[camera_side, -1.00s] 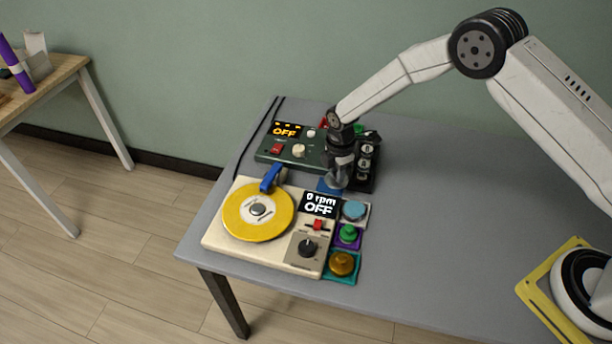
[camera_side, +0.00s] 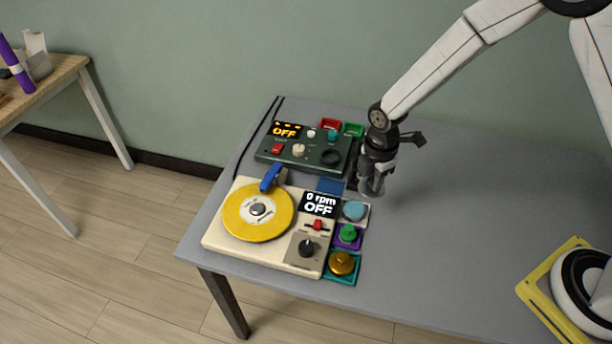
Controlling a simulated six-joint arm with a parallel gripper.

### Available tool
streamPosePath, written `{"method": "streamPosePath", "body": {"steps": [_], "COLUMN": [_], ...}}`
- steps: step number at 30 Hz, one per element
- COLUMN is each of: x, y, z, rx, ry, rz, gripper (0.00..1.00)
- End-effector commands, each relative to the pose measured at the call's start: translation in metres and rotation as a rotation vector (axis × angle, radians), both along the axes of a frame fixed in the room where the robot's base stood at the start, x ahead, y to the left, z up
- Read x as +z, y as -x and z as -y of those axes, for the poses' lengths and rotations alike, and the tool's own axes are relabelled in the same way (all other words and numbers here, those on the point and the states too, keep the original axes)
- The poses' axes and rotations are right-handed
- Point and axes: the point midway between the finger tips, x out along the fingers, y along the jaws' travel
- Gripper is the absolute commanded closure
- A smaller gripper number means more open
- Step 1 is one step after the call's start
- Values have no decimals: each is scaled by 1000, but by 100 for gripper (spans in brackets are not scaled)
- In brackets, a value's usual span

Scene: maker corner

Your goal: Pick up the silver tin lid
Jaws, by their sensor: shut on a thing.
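My gripper (camera_side: 371,183) points down over the grey table, right of the blue pad. It is shut on the silver tin lid (camera_side: 372,191), a small greyish shape at the fingertips, partly hidden by the fingers. The lid looks to be above the table, but its height is hard to judge. The blue pad (camera_side: 331,186) is bare.
A cream turntable with a yellow disc (camera_side: 258,212) stands front left. Light blue (camera_side: 353,210), green (camera_side: 348,233) and gold (camera_side: 342,263) lids sit on pads beside it. A dark green control box (camera_side: 300,150) stands behind.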

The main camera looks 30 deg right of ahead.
Motion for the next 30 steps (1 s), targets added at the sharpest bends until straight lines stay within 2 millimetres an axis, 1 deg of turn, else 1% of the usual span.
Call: {"method": "streamPosePath", "body": {"steps": [3, 9, 24, 30], "x": [2, 4, 3, -3], "y": [5, 8, 8, 0], "z": [1, 1, 1, -2], "rx": [0, 0, 0, 3], "ry": [0, 0, 0, 0], "rz": [1, 0, 0, 0], "gripper": [100, 100, 100, 100]}}
